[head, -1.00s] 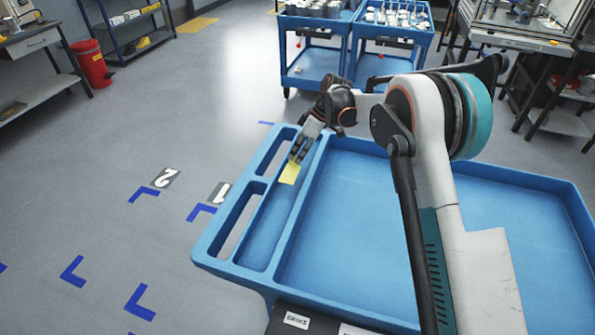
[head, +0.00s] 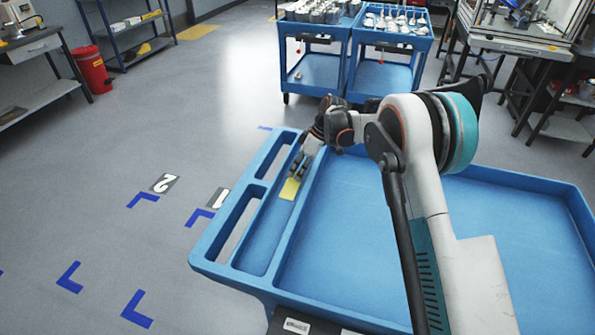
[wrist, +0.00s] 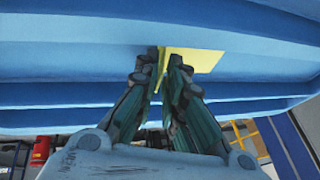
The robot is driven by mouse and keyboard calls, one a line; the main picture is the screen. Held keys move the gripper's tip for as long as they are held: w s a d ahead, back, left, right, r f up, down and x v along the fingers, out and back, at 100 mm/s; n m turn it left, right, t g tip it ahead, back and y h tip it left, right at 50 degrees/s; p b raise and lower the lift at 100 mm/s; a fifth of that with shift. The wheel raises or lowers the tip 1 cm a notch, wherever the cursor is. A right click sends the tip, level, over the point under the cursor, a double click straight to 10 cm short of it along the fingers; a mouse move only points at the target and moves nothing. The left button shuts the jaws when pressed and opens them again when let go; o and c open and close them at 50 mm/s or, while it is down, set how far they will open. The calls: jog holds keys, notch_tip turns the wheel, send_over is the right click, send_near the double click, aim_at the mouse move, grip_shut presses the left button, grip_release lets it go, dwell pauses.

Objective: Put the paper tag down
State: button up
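The paper tag (head: 290,188) is a small yellow piece at the narrow left compartment of the blue cart top (head: 236,284). In the wrist view, the tag (wrist: 198,61) has a flat yellow face and a narrow upright strip between the fingertips. My gripper (head: 295,174) points down over that compartment. In the wrist view, my gripper (wrist: 162,70) has its fingers angled in, closed on the tag's strip. The tag is low over the compartment; whether it touches the surface I cannot tell.
The cart's wide compartment (head: 345,245) on the right is empty. Two smaller slots line its left edge. Two blue carts (head: 320,65) with parts stand behind. A red bin (head: 92,68) stands far left. The floor on the left is open.

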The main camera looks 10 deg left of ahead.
jog(key=shift+o, duration=0.4)
jog(key=shift+r, duration=0.2)
jog(key=s+d+r+m+t+p, duration=0.1)
jog(key=s+d+r+m+p, duration=0.1)
jog(key=d+r, duration=0.65)
jog(key=s+d+r+m+t+p, duration=0.15)
jog(key=d+r, duration=0.25)
jog(key=r, duration=1)
jog(key=s+d+r+m+t+h, duration=0.25)
jog(key=s+d+r+m, duration=0.25)
jog(key=s+d+r, duration=0.4)
jog(key=s+d+f+m+t+h, duration=0.1)
jog(key=s+d, duration=0.5)
jog(key=s, duration=0.6)
jog(key=s+d+f+m+t+h, duration=0.1)
jog(key=s+d+f+m+t, duration=0.2)
jog(key=s, duration=1)
jog(key=d+f+m, duration=0.1)
jog(key=d+m, duration=0.1)
jog(key=m, duration=0.1)
jog(key=shift+d, duration=0.35)
jog(key=shift+h, duration=0.25)
